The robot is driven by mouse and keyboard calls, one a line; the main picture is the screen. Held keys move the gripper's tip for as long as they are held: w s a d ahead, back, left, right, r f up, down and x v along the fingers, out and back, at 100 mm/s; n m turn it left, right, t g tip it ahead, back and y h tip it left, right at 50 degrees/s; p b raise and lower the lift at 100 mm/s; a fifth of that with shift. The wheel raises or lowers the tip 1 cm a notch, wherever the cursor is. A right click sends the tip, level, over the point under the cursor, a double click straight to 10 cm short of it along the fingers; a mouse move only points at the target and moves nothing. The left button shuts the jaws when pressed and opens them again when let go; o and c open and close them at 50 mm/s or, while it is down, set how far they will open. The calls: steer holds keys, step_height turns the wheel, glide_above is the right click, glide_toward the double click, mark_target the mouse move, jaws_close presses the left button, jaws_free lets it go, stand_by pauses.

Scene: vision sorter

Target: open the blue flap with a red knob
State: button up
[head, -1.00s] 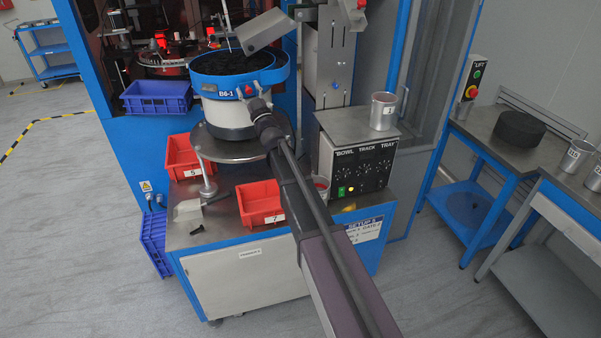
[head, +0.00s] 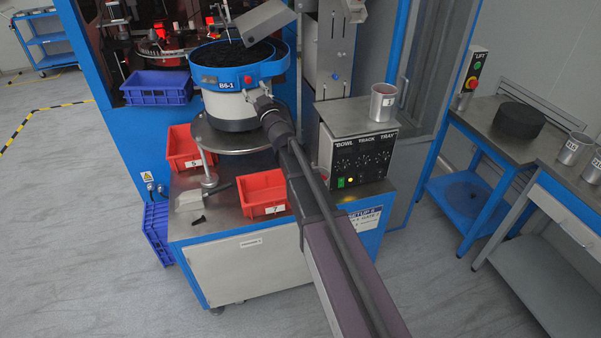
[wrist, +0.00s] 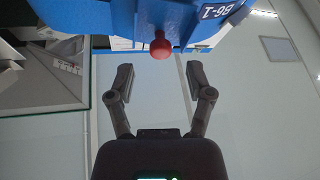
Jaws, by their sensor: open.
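The red knob (head: 249,79) sits on the front of the blue rim of the bowl marked B6-1 (head: 228,85). In the wrist view the red knob (wrist: 161,48) hangs from a blue panel (wrist: 165,18), which looks like the flap; its edges are not clear. My gripper (wrist: 158,76) is open, with one finger on each side of the knob's line. The knob appears just beyond the fingertips, and nothing is between them. In the head view my gripper (head: 261,99) is small and dark, just below and right of the knob.
A grey chute (head: 264,22) hangs over the bowl. Red bins (head: 263,208) and a round metal plate (head: 205,140) are below it. A control box (head: 362,160) with a metal cup (head: 383,103) on top stands to the right of my arm.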

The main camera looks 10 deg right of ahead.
steer(key=s+d+f+m+g+h, duration=0.3)
steer(key=s+d+f+g+h, duration=0.1)
steer(key=s+f, duration=0.5)
steer(key=s+d+f+m+g+h, duration=0.3)
steer(key=s+d+f+g, duration=0.3)
steer(key=f, duration=0.5)
steer(key=shift+s+d+f+m+g+h+b, duration=0.2)
steer(key=shift+s+m+g+h+b, duration=0.35)
steer(key=shift+s+g, duration=0.7)
steer(key=shift+t, duration=0.35)
